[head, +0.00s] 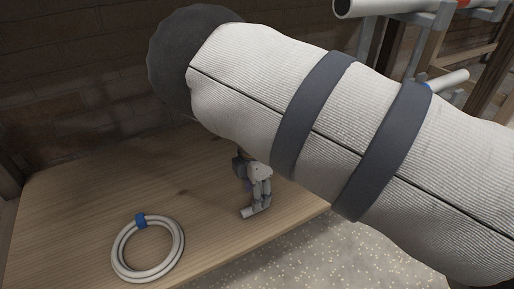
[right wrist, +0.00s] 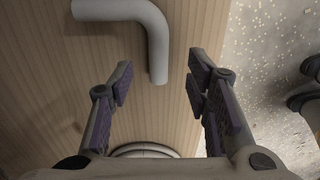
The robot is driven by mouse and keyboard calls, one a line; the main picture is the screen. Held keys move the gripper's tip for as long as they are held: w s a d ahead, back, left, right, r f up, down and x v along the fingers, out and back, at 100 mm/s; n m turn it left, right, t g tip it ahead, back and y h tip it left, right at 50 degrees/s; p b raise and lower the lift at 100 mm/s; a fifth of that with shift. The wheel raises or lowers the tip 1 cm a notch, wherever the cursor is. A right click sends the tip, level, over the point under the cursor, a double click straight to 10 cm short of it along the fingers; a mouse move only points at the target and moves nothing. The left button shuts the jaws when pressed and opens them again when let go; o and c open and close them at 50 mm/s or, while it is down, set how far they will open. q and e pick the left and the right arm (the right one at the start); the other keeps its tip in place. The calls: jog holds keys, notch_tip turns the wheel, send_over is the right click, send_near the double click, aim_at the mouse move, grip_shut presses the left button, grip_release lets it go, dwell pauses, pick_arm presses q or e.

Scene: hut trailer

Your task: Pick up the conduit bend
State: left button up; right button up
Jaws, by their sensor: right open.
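The conduit bend (right wrist: 152,35) is a grey tube with a rounded corner, lying on the wooden bench top. In the right wrist view its long end reaches down between the fingertips of my right gripper (right wrist: 160,84). My right gripper is open, with dark purple finger pads on either side of that end; no contact shows. In the head view my right gripper (head: 261,193) points down at the bench, and only a short end of the conduit bend (head: 250,212) shows below it. The rest is hidden by the gripper and arm. My left gripper is in neither view.
A pale coil of cable with a blue tie (head: 176,246) lies on the bench (head: 75,205) to the left. A brick wall (head: 80,80) stands behind. The bench edge drops to a speckled floor (head: 330,250) at right. A rack with pipes (head: 390,6) stands at upper right.

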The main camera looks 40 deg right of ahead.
aim_at(247, 212)
jog(key=f+b, duration=0.2)
jog(key=f, duration=0.1)
jog(key=f+b, duration=0.1)
jog(key=f, duration=0.1)
jog(key=shift+d+f, duration=0.2)
jog(key=shift+d, duration=0.1)
jog(key=shift+r, duration=0.1)
grip_shut()
